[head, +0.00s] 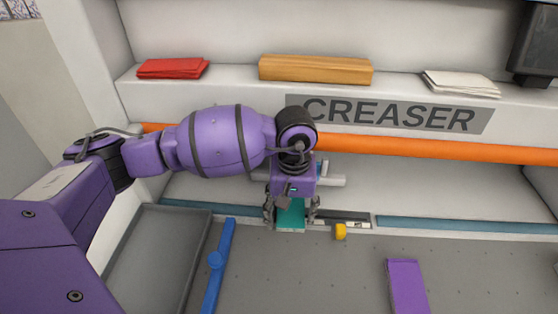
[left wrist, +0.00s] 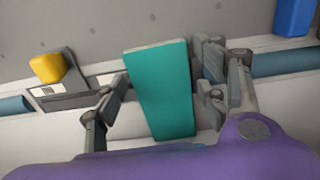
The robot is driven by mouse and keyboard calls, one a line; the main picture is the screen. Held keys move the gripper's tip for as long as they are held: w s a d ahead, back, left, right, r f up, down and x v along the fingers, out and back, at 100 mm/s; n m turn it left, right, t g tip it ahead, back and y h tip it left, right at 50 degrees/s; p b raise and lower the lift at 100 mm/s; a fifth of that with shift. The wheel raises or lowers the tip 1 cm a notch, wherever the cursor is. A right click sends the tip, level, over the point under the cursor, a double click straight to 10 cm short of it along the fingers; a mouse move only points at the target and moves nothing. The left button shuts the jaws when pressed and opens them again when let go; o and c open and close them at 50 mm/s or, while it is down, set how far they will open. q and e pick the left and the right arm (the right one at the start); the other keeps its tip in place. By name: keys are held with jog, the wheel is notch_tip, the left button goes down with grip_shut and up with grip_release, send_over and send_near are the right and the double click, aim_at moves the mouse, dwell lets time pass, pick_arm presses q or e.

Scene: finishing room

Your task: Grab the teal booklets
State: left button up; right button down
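The teal booklets (head: 290,214) show as one teal block with a pale edge, at the front of the creaser under the orange bar. My left gripper (head: 291,220) is over them, its fingers spread on either side. In the left wrist view, the teal booklets (left wrist: 162,92) lie between the two fingers of the left gripper (left wrist: 162,68), slightly slanted to them. The fingertips are very close to both long edges; I cannot tell whether they touch. The gripper partly hides the booklets in the head view. My right gripper is not in view.
A yellow block (head: 340,231) sits just right of the gripper. A blue bar (head: 218,262) and grey tray (head: 155,250) lie left. A purple piece (head: 407,286) lies front right. Red (head: 173,68), wooden (head: 315,69) and white (head: 460,83) stacks rest on the shelf above the orange bar (head: 430,148).

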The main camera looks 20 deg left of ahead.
pick_arm(q)
jog(key=c, duration=1)
jog(key=shift+r, duration=0.1)
